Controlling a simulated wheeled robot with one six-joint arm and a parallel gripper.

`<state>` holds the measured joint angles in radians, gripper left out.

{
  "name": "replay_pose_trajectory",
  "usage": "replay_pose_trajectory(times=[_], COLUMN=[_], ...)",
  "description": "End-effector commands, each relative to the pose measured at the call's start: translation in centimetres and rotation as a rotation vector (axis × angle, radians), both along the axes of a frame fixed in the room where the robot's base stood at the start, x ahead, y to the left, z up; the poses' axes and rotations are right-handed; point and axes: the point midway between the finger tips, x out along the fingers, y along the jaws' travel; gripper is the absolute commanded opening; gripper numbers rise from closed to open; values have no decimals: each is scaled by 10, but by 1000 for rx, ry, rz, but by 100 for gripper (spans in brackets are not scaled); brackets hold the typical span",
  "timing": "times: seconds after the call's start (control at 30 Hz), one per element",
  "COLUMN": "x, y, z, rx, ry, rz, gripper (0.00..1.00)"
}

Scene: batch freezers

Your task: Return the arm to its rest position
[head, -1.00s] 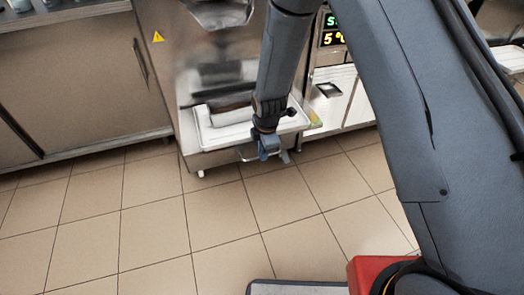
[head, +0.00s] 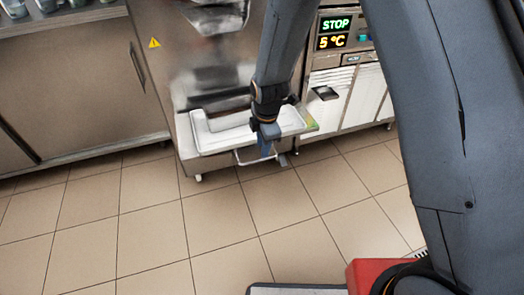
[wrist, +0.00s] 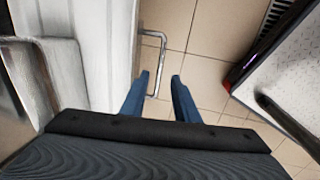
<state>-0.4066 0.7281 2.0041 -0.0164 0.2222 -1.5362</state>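My arm reaches down in front of a steel batch freezer (head: 165,80). My gripper (head: 266,148) hangs at the front edge of the freezer's white tray (head: 217,142), near a thin metal bar handle below it. The tray's pale surface (wrist: 85,50) fills the left of the wrist view. Nothing is held.
A panel reading STOP and 5 °C (head: 334,32) is right of the freezer. A steel cabinet (head: 65,85) with containers (head: 15,8) on top stands at the left. The tiled floor (head: 150,225) in front is clear. My own base shows at the wrist view's right.

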Motion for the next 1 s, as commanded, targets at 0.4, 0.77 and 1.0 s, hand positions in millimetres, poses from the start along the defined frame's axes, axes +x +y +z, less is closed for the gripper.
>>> replay_pose_trajectory(times=[0.4,0.77,1.0], x=[-2,-7,-56], y=[-1,-14,-90], z=[10,28,127], rx=[0,8,59], ry=[1,10,73], rz=[-1,-80,-619], gripper=[28,28,28])
